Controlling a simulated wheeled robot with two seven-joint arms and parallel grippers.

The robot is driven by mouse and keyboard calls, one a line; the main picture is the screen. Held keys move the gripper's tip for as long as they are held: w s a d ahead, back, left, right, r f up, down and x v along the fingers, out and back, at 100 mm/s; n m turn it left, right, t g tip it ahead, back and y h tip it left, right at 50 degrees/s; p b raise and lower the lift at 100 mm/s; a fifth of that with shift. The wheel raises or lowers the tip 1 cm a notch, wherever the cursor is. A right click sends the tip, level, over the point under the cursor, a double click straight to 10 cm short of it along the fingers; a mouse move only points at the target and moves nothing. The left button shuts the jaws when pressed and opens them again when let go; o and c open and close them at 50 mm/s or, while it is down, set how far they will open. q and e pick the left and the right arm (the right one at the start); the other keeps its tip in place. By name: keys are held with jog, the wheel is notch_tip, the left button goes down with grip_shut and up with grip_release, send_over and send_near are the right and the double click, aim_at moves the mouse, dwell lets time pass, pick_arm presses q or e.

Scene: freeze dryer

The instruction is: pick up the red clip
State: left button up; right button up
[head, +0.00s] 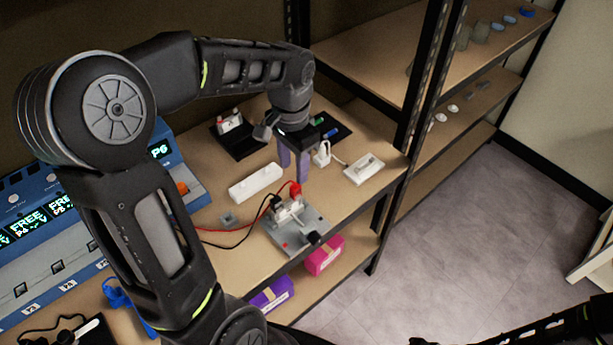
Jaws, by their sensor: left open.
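The red clip (295,189) stands at the back of a grey switch board (310,222) on the wooden shelf, with a red wire running left from near it. My left gripper (294,173) points down just above and behind the red clip, its two purple-grey fingers apart with nothing visible between them. The right fingertip is very close to the clip in the picture; I cannot tell whether they touch. A black clip (314,237) is at the board's front edge. Part of my right arm shows at the bottom right, without a clear gripper.
A white power strip (256,183) lies left of the clip. A white switch plate (364,169) and a white plug (323,153) are to the right. Blue power supplies (50,225) stand at the left. Pink (325,255) and purple (271,295) boxes sit on the lower shelf.

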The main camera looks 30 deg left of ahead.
aim_at(295, 186)
pick_arm(q)
jog(key=shift+s+r, duration=0.1)
jog(key=shift+s, duration=0.15)
jog(key=shift+w+f, duration=0.1)
jog(key=shift+f, duration=1.25)
jog(key=shift+f, duration=0.1)
jog(key=f, duration=0.2)
jog(key=f+p, duration=0.1)
jog(key=f, duration=0.2)
jog(key=shift+w+d, duration=0.1)
jog(key=shift+w, duration=0.1)
jog(key=shift+c, duration=0.4)
grip_shut()
